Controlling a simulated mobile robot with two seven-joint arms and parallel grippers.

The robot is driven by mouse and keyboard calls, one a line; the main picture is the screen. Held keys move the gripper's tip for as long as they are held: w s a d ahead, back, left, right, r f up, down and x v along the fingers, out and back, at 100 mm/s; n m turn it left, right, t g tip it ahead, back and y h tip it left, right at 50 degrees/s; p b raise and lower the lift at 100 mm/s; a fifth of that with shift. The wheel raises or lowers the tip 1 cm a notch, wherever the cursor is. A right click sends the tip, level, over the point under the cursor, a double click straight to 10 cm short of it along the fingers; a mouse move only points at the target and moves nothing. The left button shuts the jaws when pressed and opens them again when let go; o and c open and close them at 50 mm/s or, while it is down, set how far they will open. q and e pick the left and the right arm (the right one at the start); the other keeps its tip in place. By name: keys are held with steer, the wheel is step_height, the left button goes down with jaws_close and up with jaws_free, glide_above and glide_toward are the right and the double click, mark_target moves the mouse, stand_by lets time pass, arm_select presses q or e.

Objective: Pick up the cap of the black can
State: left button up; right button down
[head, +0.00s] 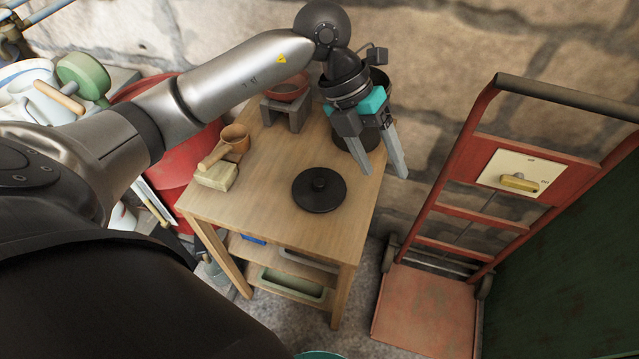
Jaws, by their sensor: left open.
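The black can (372,137) stands at the back right of the table, mostly hidden behind my left gripper. My left gripper (384,171) is open and empty, its two grey fingers pointing down in front of the can, behind and to the right of the cap. It is apart from the cap. My right gripper is not in view.
A wooden scoop (233,141) rests by a pale block (216,176) on the table's left. A reddish bowl (287,88) sits on a grey stand at the back. A red hand truck (470,200) stands right of the table.

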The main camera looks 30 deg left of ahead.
arm_select(q)
steer(key=a+n+y, duration=0.2)
steer(key=a+y, duration=0.4)
steer(key=a, duration=0.6)
steer(key=b, duration=0.3)
glide_above(319, 182)
steer(key=f, duration=0.8)
steer(key=shift+s+a+f, duration=0.15)
steer(key=shift+s+f, duration=0.2)
steer(key=shift+f, duration=0.4)
steer(key=f, duration=0.1)
steer(key=f+b, duration=0.1)
steer(key=f, duration=0.3)
steer(key=shift+w+d+b, duration=0.2)
steer(key=shift+w+b, duration=0.1)
steer(key=shift+c, duration=1)
jaws_close()
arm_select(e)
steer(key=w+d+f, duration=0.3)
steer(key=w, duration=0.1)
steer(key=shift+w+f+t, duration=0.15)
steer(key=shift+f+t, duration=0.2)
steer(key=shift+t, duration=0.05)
